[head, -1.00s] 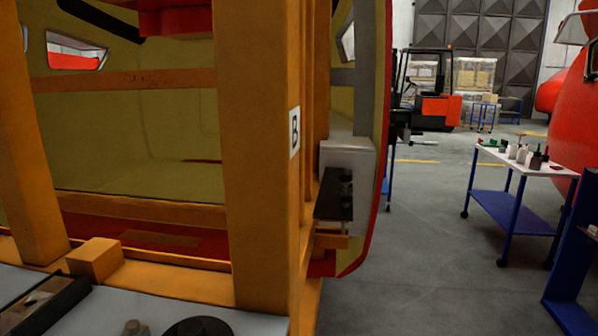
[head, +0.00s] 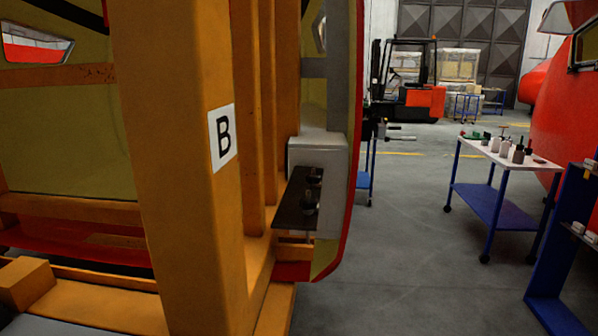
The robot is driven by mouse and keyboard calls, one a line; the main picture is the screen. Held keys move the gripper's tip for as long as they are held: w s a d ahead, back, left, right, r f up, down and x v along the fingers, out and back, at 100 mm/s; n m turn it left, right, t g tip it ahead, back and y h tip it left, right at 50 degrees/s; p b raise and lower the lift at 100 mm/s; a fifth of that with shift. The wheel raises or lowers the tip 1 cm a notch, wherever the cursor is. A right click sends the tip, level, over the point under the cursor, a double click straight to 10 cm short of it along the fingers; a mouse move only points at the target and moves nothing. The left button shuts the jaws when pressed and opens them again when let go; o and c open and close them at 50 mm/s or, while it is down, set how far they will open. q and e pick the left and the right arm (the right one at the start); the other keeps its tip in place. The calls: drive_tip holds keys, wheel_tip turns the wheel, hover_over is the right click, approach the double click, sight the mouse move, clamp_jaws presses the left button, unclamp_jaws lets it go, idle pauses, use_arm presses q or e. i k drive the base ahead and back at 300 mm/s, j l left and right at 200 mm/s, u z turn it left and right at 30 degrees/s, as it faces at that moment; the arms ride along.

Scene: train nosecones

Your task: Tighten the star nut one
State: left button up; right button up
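Dark round knobs (head: 312,177) sit on a dark plate (head: 294,203) beside a grey box (head: 322,158) at the right side of the orange frame. They may be star nuts, but they are too small to tell. A white label with the letter B (head: 222,137) is on the thick orange post (head: 185,230) to their left. Neither of my grippers is in view.
A white-topped blue cart (head: 500,152) with bottles stands to the right. A blue shelf (head: 565,245) is at the right edge. An orange forklift (head: 420,103) is at the back. Grey floor (head: 400,260) between the frame and the cart is clear.

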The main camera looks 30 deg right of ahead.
sight(313, 181)
drive_tip(key=i+l+u, duration=0.25)
drive_tip(key=l, duration=0.5)
drive_tip(key=l+u, duration=0.2)
drive_tip(key=l, duration=0.55)
drive_tip(key=i+l+u, duration=0.1)
drive_tip(key=l, duration=1.5)
